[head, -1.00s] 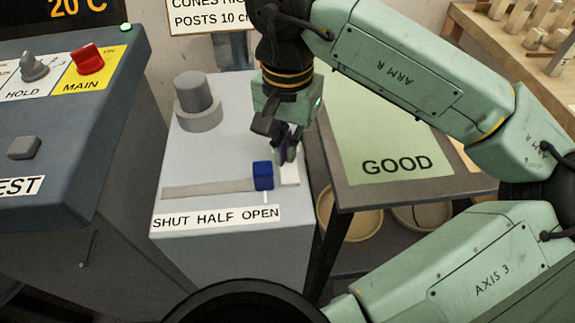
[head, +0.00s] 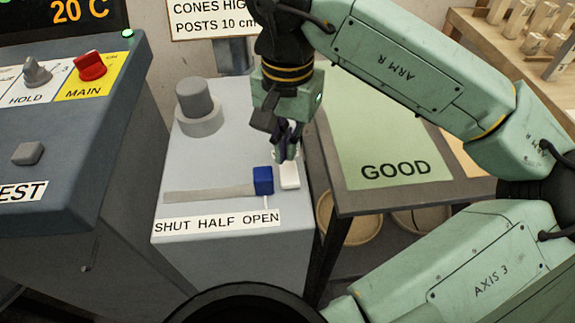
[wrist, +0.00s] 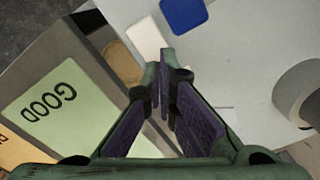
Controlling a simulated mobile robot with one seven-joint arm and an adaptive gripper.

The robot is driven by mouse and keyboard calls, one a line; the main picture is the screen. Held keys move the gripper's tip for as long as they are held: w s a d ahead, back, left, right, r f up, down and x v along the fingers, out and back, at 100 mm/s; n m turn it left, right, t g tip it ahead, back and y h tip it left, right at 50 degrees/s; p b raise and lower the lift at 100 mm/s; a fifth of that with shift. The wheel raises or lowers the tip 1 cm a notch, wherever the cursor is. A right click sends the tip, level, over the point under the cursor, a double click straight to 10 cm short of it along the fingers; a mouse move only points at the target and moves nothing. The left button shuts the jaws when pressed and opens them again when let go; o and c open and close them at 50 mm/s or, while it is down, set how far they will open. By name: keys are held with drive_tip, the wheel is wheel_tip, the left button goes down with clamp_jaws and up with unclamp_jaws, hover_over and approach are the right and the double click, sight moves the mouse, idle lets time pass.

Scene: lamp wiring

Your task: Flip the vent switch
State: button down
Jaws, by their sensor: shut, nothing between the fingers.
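The grey vent box (head: 210,180) has a slot with a blue slider knob (head: 263,181) at its right end, above the word OPEN on the label "SHUT HALF OPEN" (head: 217,222). A small white rocker-like piece (head: 289,178) sits just right of the blue knob. No label reads "vent", so I cannot tell which is the vent switch. My gripper (head: 286,155) is shut and empty, pointing down just above and behind the white piece; contact cannot be told. In the wrist view, the white piece (wrist: 146,40) and blue knob (wrist: 184,15) lie beyond the fingertips (wrist: 166,62).
A grey round knob (head: 198,108) stands at the back left of the box. A dark table with a green GOOD mat (head: 385,135) is close on the right. The console with the red MAIN switch (head: 90,66) is on the left. Bowls (head: 355,220) sit below the table.

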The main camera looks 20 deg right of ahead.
sight(288, 167)
drive_tip(key=shift+r+p, duration=1.1)
drive_tip(key=shift+r, duration=1.15)
drive_tip(key=shift+s+f, duration=0.1)
